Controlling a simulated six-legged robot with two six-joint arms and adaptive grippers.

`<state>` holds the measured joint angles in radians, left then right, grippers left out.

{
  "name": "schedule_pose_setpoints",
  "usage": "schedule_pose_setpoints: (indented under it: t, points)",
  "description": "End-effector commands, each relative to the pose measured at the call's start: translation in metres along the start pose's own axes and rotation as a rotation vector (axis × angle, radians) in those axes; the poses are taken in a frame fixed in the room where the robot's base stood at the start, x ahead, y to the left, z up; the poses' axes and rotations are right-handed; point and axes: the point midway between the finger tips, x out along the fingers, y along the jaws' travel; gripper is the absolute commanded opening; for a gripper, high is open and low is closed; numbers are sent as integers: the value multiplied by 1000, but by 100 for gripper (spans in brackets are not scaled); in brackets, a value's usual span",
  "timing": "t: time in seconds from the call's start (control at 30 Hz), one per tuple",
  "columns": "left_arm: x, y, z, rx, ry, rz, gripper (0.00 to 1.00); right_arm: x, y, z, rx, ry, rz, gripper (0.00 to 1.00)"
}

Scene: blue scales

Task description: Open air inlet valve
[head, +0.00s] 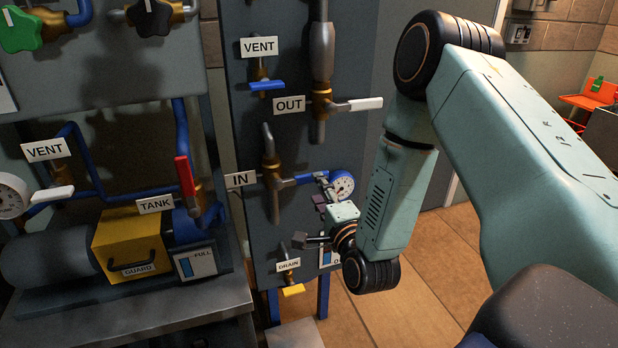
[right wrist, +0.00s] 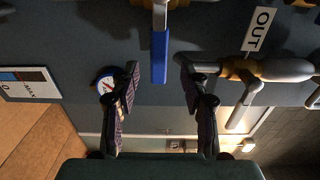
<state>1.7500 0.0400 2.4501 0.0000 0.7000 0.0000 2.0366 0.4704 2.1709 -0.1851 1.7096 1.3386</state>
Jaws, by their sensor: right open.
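The IN valve (head: 270,175) sits on the grey panel, with a brass body and a blue lever (head: 305,178) that points right, across the pipe. My right gripper (head: 310,219) is open and empty, below and right of this lever. In the right wrist view, a blue lever (right wrist: 160,58) hangs between the two open fingertips (right wrist: 158,76), with a gap on both sides. I see no contact. The IN label (head: 240,180) is left of the valve. My left gripper is not in view.
A pressure gauge (head: 342,184) is close to my right gripper, right of the lever. The OUT valve with a white lever (head: 365,104) is above. The drain valve with a yellow lever (head: 293,290) is below. A yellow guard (head: 130,245) is at the left.

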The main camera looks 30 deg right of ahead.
Motion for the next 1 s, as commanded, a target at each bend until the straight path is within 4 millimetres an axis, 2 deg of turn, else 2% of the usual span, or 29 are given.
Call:
schedule_pose_setpoints:
  t: [0.2, 0.4, 0.77, 1.0]
  points:
    - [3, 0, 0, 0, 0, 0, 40, 36, -1, 1, -2, -2, -5, 45]
    - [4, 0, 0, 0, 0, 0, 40, 58, 0, 2, -2, -4, 0, 45]
    - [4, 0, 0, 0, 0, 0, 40, 63, 0, 1, -2, -3, 1, 45]
    - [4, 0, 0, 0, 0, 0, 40, 63, 0, 1, -2, -3, 1, 25]
